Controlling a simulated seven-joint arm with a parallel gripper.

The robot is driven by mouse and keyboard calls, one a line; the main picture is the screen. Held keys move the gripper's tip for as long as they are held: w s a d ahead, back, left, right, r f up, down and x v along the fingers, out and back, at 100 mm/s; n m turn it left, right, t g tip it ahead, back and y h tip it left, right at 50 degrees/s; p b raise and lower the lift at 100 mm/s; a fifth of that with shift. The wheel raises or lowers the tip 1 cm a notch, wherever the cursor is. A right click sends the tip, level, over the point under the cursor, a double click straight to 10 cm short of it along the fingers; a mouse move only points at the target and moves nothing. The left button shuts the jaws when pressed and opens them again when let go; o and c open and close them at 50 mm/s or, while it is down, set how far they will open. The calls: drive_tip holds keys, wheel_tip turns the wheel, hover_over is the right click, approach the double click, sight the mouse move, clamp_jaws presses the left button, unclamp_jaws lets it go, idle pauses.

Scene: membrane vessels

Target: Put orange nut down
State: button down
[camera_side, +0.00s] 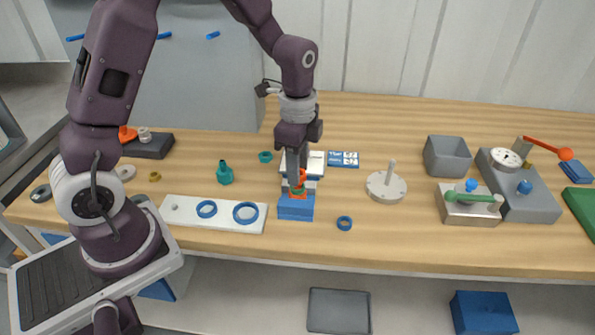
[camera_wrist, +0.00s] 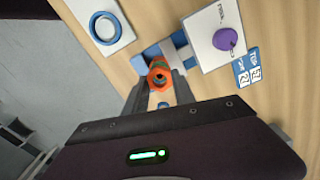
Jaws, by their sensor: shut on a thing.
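The orange nut (camera_wrist: 160,72) is between the two fingertips of my gripper (camera_wrist: 158,84) in the wrist view. My gripper is shut on it. A dark greenish centre shows inside the nut. In the side view my gripper (camera_side: 297,180) points straight down, and some orange of the nut (camera_side: 301,191) shows by the fingertips. A blue block (camera_side: 296,209) stands directly below, near the front of the table. The fingers partly hide the nut, and I cannot tell whether it touches the block.
A white plate (camera_side: 185,216) with two blue rings lies left of the block. A small blue ring (camera_side: 344,223) lies to its right. A grey disc with a peg (camera_side: 386,187) stands farther right. A white box with a purple knob (camera_wrist: 208,47) is close by. Bare table lies front right.

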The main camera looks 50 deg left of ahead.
sight(343, 188)
drive_tip(key=shift+r, duration=0.75)
drive_tip(key=w+d+n, duration=0.3)
drive_tip(key=w, duration=0.8)
drive_tip(key=f, duration=0.6)
drive_tip(key=w+f, duration=0.1)
drive_tip(key=f, duration=0.2)
drive_tip(key=shift+a+f, duration=0.15)
drive_tip(key=shift+f, duration=0.2)
drive_tip(key=shift+f, duration=0.1)
drive_tip(key=c, duration=1)
unclamp_jaws()
drive_tip(key=shift+c, duration=0.2)
